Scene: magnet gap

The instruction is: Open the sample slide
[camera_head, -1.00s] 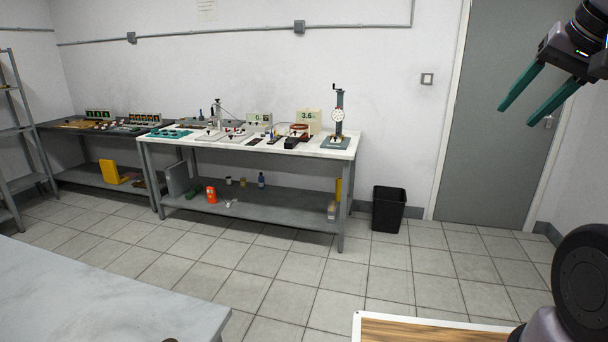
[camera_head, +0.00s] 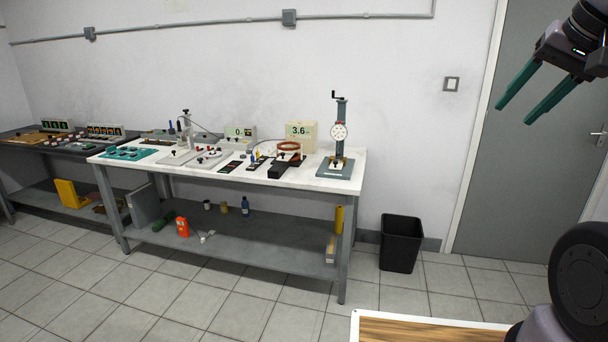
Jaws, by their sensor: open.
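My gripper (camera_head: 523,104) hangs at the upper right of the head view, its two teal fingers apart and empty. It is well away from the workbench and in front of the door. The white-topped bench (camera_head: 333,183) stands against the back wall with several instruments on it. A dark slide-like block (camera_head: 279,170) lies near the bench's front edge, beside a copper-coloured coil (camera_head: 288,148). I cannot tell at this distance which part is the sample slide or whether it is open.
A gauge stand (camera_head: 339,133) is at the bench's right end, beside a display reading 3.6 (camera_head: 301,131). A black bin (camera_head: 401,243) stands right of the bench. A second, dark bench (camera_head: 20,146) is at left. The tiled floor (camera_head: 240,309) in front is clear.

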